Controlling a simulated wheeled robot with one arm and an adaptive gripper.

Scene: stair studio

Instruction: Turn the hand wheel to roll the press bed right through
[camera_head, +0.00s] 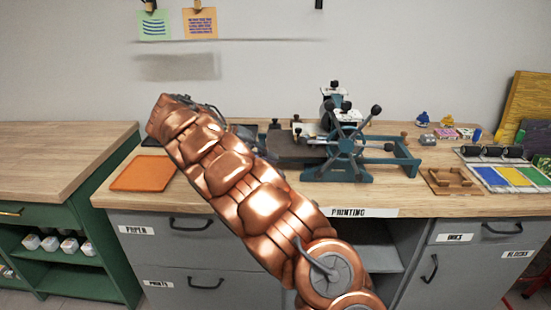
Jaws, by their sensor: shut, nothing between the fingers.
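The etching press (343,170) stands on the wooden bench right of centre, with a teal frame. Its hand wheel (346,146) has several teal spokes ending in black knobs and faces me. The dark flat press bed (290,147) shows left of the wheel, under and beside the roller housing. Its left part is hidden behind my copper arm. My arm crosses the view from lower right to upper left, in front of the bench and left of the wheel. I cannot make out my gripper's fingers; nothing of mine is seen touching the wheel.
An orange sheet (143,174) lies on the bench (120,200) at left. Ink rollers (490,152), colour trays (510,176) and a wooden frame (453,181) lie at right. Small items (445,133) stand behind them. Grey drawers with handles (191,224) are below, and a green cabinet (75,230) at left.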

